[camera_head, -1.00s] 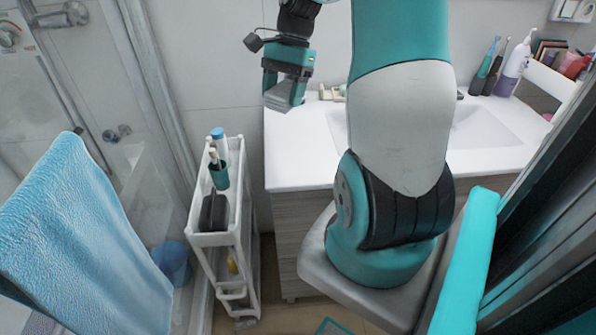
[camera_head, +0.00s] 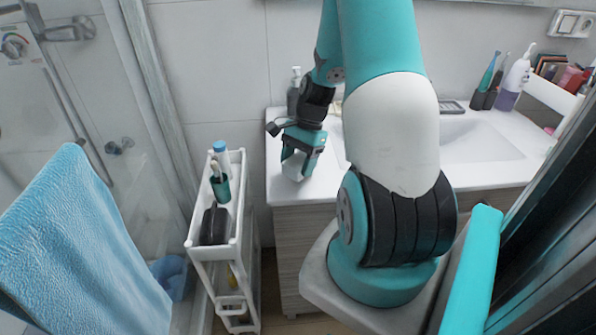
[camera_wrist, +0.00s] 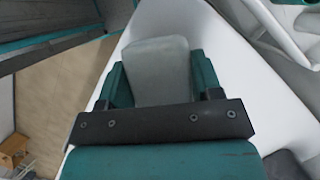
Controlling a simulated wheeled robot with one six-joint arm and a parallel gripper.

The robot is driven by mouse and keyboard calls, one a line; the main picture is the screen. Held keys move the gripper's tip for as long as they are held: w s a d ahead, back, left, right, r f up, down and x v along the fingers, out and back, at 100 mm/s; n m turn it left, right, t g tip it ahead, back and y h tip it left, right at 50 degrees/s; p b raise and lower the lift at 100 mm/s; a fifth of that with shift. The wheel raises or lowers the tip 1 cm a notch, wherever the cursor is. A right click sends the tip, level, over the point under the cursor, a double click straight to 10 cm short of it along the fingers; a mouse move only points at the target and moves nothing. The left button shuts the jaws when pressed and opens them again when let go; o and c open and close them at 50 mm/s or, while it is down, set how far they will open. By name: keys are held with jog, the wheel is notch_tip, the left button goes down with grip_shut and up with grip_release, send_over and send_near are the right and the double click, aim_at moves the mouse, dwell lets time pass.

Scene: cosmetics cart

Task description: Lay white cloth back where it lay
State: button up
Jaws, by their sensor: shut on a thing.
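My gripper (camera_head: 299,158) is shut on the white cloth (camera_head: 294,170), low over the left front part of the white washbasin counter (camera_head: 340,186). In the wrist view the cloth (camera_wrist: 158,68) shows as a pale grey, folded-looking piece between the two teal fingers of my gripper (camera_wrist: 160,85). The counter's white surface (camera_wrist: 185,20) lies beyond it. I cannot tell whether the cloth touches the counter.
A soap dispenser (camera_head: 294,90) stands at the counter's back left, behind my gripper. A white cart (camera_head: 242,200) with a teal cup (camera_head: 221,188) and a dark item (camera_head: 213,226) stands left of the counter. A blue towel (camera_head: 75,245) hangs at the left.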

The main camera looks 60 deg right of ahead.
jog(key=shift+f, duration=1.6)
jog(key=shift+f, duration=0.15)
jog(key=o, duration=0.8)
jog(key=shift+o, duration=0.2)
